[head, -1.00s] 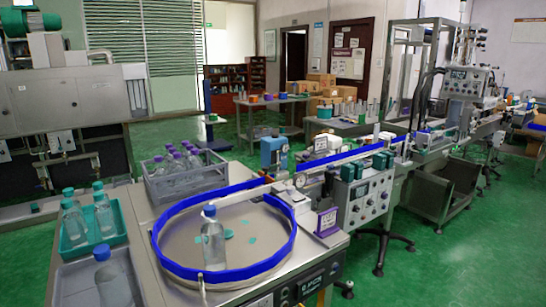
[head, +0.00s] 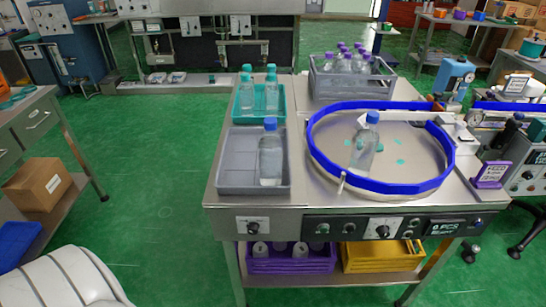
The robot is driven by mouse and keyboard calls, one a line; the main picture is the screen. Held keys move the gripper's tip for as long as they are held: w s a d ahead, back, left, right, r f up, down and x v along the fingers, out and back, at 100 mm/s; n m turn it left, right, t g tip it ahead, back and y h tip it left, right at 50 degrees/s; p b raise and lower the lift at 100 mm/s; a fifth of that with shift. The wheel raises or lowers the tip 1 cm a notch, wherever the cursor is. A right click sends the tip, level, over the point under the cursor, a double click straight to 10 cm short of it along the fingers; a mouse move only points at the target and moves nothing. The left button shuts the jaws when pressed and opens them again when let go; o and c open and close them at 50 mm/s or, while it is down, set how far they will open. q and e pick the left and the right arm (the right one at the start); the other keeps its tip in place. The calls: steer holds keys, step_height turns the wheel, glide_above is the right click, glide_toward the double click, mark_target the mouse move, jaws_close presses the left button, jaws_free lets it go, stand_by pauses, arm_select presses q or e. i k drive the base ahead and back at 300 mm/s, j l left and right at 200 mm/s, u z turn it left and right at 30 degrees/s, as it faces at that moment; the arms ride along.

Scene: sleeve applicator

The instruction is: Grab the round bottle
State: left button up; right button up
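A clear bottle with a blue cap (head: 270,160) stands in the front of a grey tray (head: 236,182) at the left of the steel machine table. A second clear bottle with a blue cap (head: 363,150) is inside the blue-rimmed round turntable (head: 318,158) and looks slightly leaned to the right. Two clear bottles with teal caps, left (head: 246,97) and right (head: 271,86), stand in a teal tray (head: 262,117) behind the grey one. I cannot tell for certain which is the round bottle. Neither of my grippers is in view.
A grey crate (head: 325,85) of purple-capped bottles stands at the back of the table. A purple bin (head: 290,265) and a yellow bin (head: 380,257) sit on the shelf below. Green floor is clear left of the table.

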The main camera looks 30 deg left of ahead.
mark_target(271, 146)
steer(key=i+l+u, duration=0.1)
steer(key=u, duration=0.35)
steer(key=l+u, duration=0.2)
steer(key=u, duration=0.2)
